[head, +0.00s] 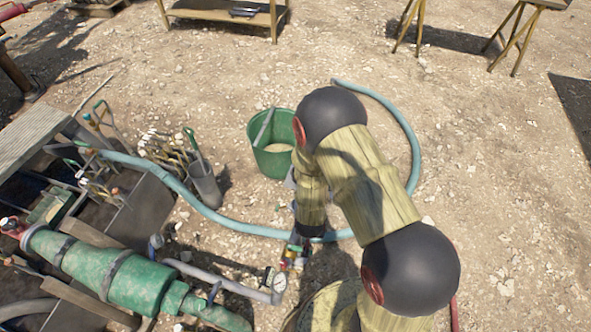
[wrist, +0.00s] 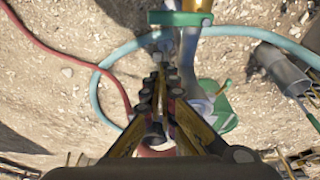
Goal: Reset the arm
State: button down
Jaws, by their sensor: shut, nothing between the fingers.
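My arm reaches out over the ground in the head view, bent at its dark round joints, with its end hanging downward. My gripper (wrist: 161,80) shows in the wrist view with its two fingers drawn together and nothing between them. In the head view my gripper (head: 294,258) is small and partly hidden, close to the pressure gauge (head: 279,282) on the grey pipe. In the wrist view a grey pipe (wrist: 187,48) with a green part (wrist: 180,18) lies beyond the fingertips. I cannot tell whether the fingers touch it.
A blue-green hose (head: 232,229) curves around the green bucket (head: 273,160). A grey bucket (head: 205,187) with tools and a large green pump body (head: 140,283) stand to the left. A red hose (wrist: 70,57) crosses the wrist view. Stony ground to the right is largely clear.

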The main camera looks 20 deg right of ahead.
jog(key=s+a+r+n+g+y, duration=0.2)
jog(key=s+a+r+g+y, duration=0.15)
jog(key=s+a, duration=0.35)
jog(key=s+d+r+n+t, duration=0.1)
jog(key=r+t, duration=0.1)
jog(key=r, duration=1.3)
jog(key=s+d+r+n+t+h, duration=0.1)
jog(key=s+r+t, duration=0.1)
jog(key=r, duration=1.4)
jog(key=s+d+r+n+t, duration=0.1)
jog(key=s+r+n+t, duration=0.1)
jog(key=r, duration=1.3)
jog(key=shift+d+r, duration=0.3)
jog(key=shift+d, duration=0.05)
jog(key=shift+h, duration=0.25)
